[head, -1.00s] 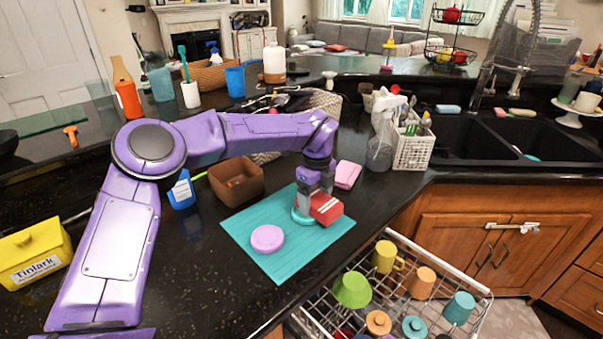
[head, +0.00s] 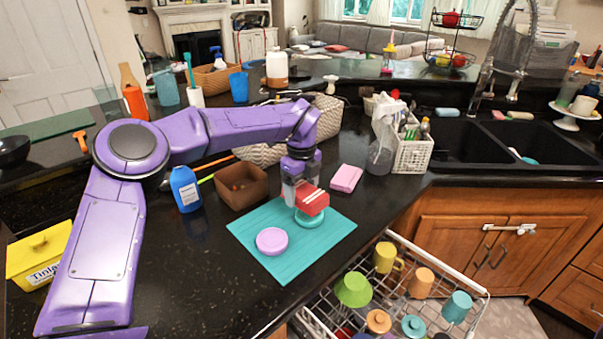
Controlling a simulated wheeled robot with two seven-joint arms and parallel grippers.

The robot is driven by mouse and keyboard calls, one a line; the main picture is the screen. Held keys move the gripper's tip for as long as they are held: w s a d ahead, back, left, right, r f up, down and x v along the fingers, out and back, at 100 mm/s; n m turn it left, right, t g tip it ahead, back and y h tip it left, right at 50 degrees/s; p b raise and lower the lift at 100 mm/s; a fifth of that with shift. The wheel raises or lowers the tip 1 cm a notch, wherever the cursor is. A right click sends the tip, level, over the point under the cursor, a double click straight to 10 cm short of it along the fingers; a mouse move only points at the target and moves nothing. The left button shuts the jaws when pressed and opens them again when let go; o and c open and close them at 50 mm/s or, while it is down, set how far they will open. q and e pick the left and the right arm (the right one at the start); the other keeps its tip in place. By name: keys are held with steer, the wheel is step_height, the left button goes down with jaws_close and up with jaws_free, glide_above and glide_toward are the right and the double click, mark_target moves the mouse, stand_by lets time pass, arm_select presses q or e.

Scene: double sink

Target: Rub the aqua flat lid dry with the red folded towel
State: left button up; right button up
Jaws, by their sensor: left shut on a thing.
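The aqua flat lid (head: 311,220) lies on the teal mat (head: 275,262) on the black counter, right of a flat lilac lid (head: 271,241). My left gripper (head: 303,198) points down and is shut on the red folded towel (head: 313,203), which has pale stripes. The towel is over the far part of the aqua lid and hides some of it. I cannot tell whether the towel touches the lid. My right gripper is not in view.
A brown box (head: 241,186) and a blue bottle (head: 185,188) stand left of the mat. A pink folded cloth (head: 346,178) lies behind it at right. An open dish rack (head: 322,321) with several cups is below the counter edge. A white caddy (head: 412,154) stands by the sink.

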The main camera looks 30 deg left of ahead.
arm_select(q)
steer(key=shift+r+p, duration=1)
steer(key=shift+r, duration=0.9)
steer(key=shift+s+f, duration=0.1)
